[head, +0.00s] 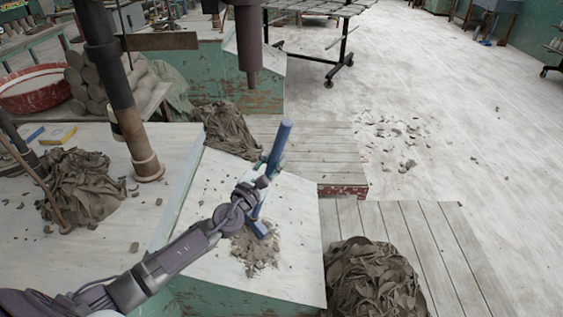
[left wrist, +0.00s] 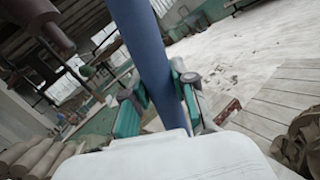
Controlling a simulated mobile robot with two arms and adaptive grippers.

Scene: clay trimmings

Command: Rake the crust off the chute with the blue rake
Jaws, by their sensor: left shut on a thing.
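The blue rake (head: 281,144) stands tilted in my left gripper (head: 262,178), its handle pointing up and its blue head down at the crust. The crust (head: 254,251) is a heap of grey-brown crumbs on the pale sloping chute (head: 296,215), around the rake's head. In the left wrist view the green fingers of my left gripper (left wrist: 160,105) are closed around the blue handle (left wrist: 150,60). The rake's head is hidden in that view. My right gripper is in neither view.
A heap of clay trimmings (head: 372,280) lies right of the chute on wooden slats (head: 440,235). Another heap (head: 80,185) lies on the left table beside a dark post (head: 118,90). A dark cylinder (head: 248,45) hangs above. Loose crumbs (head: 400,135) dot the open floor.

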